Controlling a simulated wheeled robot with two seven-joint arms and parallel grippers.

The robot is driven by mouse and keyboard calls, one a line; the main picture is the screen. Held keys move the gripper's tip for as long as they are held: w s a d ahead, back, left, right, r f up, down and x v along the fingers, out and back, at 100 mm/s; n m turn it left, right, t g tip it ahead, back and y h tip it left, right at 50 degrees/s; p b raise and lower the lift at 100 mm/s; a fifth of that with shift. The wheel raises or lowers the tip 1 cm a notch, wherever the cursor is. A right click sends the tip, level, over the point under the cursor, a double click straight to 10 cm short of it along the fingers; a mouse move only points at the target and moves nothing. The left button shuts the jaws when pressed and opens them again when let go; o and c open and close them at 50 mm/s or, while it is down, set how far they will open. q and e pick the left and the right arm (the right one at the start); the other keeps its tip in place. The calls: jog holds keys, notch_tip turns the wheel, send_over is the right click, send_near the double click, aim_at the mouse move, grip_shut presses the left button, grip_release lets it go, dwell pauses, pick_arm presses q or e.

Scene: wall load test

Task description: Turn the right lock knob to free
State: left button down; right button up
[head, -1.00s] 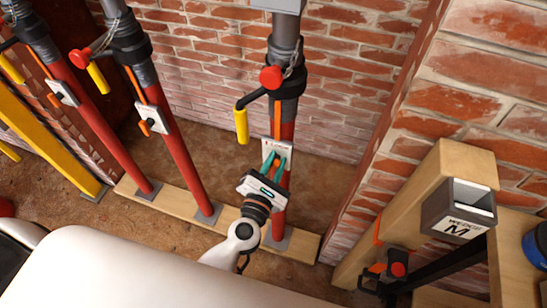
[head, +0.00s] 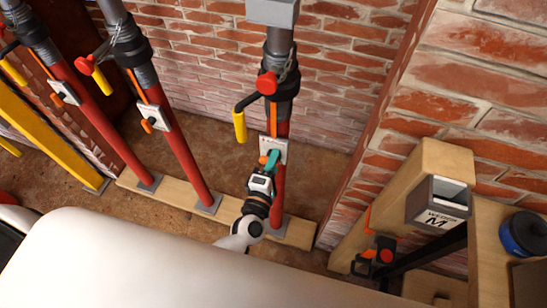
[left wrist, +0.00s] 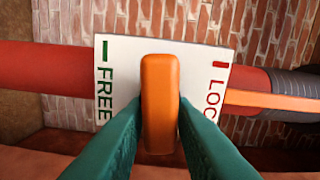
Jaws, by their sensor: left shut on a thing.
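The right post (head: 278,190) is a red prop with a white plate (head: 279,143) low on it. In the left wrist view the plate (left wrist: 215,60) reads FREE in green at left and LOC in red at right, the rest cut off. An orange knob (left wrist: 160,75) stands upright in that picture between the two words, crosswise to the post. My left gripper (head: 269,160) is shut on the knob, a green finger on each side of it; the fingers also show in the left wrist view (left wrist: 158,120). The knob is mostly hidden in the head view. My right gripper is not in view.
Above the plate a yellow-handled crank (head: 240,125) and a red knob (head: 267,83) stick out. Two similar posts (head: 184,160) stand to the left on a wooden sill (head: 130,183). A brick wall is behind.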

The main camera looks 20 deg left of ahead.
pick_arm(q)
jog(key=shift+w+m, duration=0.1)
jog(key=shift+m, duration=0.4)
jog(key=shift+a, duration=0.1)
jog(key=c, duration=1.4)
grip_release()
jog(key=shift+f, duration=0.1)
jog(key=shift+o, duration=0.2)
jog(key=shift+s+f, duration=0.1)
jog(key=shift+s, duration=0.4)
jog(key=s+b, duration=0.1)
jog(key=s, duration=1)
jog(key=shift+a, duration=0.15)
